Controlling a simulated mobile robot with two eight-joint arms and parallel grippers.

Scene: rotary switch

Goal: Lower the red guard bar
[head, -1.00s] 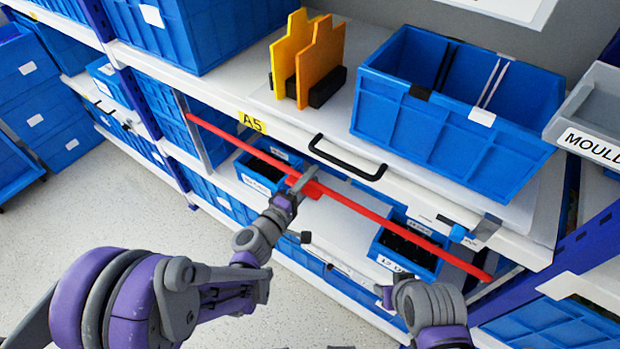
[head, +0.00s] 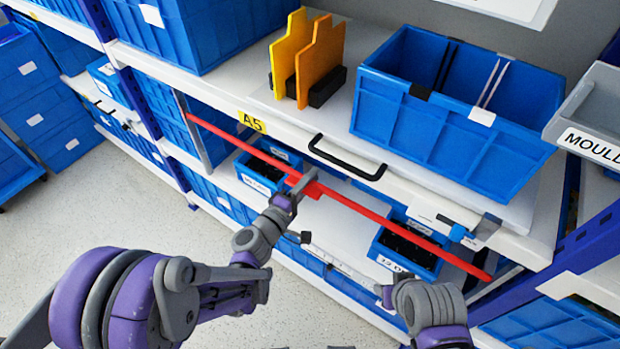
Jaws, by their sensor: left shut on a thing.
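The red guard bar (head: 375,217) runs slantwise across the front of the shelf bay in the head view, from the upper left to the lower right, below the A5 shelf edge. My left gripper (head: 293,193) is shut on the bar at its thicker red middle part, and its fingers partly hide that part. My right gripper (head: 391,294) is low in the view, below the right part of the bar and apart from it. Whether its jaws are open cannot be made out.
The A5 shelf (head: 222,95) has a black handle (head: 345,160) on its front edge. A large blue bin (head: 440,120) and orange plates (head: 318,62) stand on it. Small blue bins (head: 407,250) sit on the shelf behind the bar. The floor (head: 60,240) at left is clear.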

